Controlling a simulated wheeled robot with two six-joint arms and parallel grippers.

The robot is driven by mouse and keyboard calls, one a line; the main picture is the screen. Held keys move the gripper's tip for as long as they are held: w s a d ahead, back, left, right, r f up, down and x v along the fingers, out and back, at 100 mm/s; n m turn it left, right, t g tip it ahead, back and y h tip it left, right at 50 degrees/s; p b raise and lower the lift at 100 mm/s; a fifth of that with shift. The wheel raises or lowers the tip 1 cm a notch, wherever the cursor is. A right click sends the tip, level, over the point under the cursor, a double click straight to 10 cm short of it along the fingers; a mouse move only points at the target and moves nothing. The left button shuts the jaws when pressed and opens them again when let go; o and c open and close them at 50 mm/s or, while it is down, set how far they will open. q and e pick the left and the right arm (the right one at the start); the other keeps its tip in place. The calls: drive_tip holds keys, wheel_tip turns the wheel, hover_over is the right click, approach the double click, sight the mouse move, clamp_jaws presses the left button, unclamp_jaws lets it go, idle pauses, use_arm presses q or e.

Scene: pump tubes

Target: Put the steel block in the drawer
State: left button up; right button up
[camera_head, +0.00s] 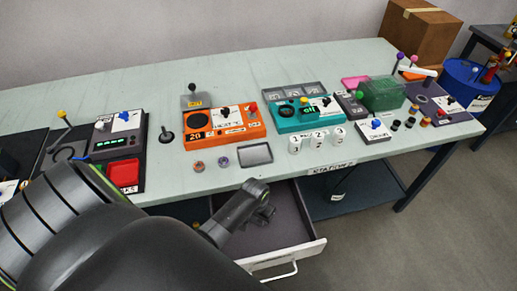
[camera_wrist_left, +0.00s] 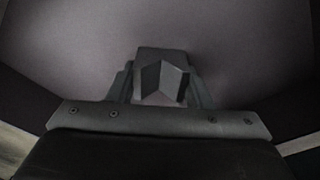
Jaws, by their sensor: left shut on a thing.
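The drawer (camera_head: 291,254) under the table is pulled open, with a pale front and a handle. I cannot tell whether the block touches the drawer floor. In the head view the block is not clearly distinguishable from the gripper. My right gripper is not in view.
The table (camera_head: 170,195) above holds an orange device (camera_head: 200,122), a teal device (camera_head: 288,119), a small grey tray (camera_head: 256,154) and white numbered cups (camera_head: 318,138). A blue barrel (camera_head: 460,82) stands at the right. The drawer's visible floor looks clear.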

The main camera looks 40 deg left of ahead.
sight(257, 221)
use_arm(q)
drive_tip(key=o, duration=1.3)
drive_tip(key=shift+o, duration=0.2)
drive_tip(key=shift+r, duration=0.55)
wheel_tip(257, 221, up, 11)
drive_tip(key=s+p, duration=0.1)
drive_tip(key=p, duration=0.1)
drive_tip(key=shift+s, duration=0.3)
drive_tip(key=shift+d, duration=0.1)
